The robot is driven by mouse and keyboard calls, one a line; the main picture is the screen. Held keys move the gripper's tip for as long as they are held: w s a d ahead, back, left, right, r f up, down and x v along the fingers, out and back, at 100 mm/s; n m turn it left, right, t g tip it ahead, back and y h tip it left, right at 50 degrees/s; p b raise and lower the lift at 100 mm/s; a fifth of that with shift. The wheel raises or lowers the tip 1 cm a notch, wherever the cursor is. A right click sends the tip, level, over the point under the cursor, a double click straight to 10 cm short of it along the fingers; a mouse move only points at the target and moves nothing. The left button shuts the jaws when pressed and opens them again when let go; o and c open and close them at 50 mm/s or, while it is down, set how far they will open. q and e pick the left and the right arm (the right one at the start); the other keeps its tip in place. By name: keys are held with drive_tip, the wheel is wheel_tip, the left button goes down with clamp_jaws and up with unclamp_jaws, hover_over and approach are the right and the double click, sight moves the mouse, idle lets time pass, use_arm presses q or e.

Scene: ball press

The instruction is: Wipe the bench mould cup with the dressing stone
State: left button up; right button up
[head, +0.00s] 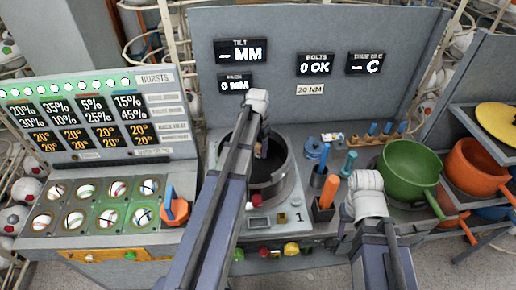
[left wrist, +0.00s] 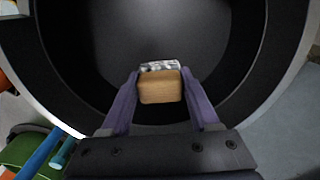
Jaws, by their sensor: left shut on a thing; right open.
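The bench mould cup (head: 284,186) is a round dark bowl with a pale rim, at the middle of the bench in the head view. It fills most of the left wrist view (left wrist: 140,40). My left gripper (head: 262,150) is over the cup's inside, its arm crossing the cup. In the left wrist view its two fingers (left wrist: 160,100) are shut on the dressing stone (left wrist: 160,86), a wooden block with a mottled grey-white end facing the cup. I cannot tell whether the stone touches the cup. My right gripper (head: 367,190) is right of the cup, its fingers mostly hidden.
A holder with an orange-handled tool (head: 328,191) stands right of the cup. A green pan (head: 408,162) and an orange pan (head: 475,165) are further right.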

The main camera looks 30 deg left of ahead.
sight(258, 145)
use_arm(q)
drive_tip(key=shift+r, duration=0.1)
wheel_tip(258, 145, up, 3)
drive_tip(key=p, duration=0.3)
idle(0.3)
idle(0.5)
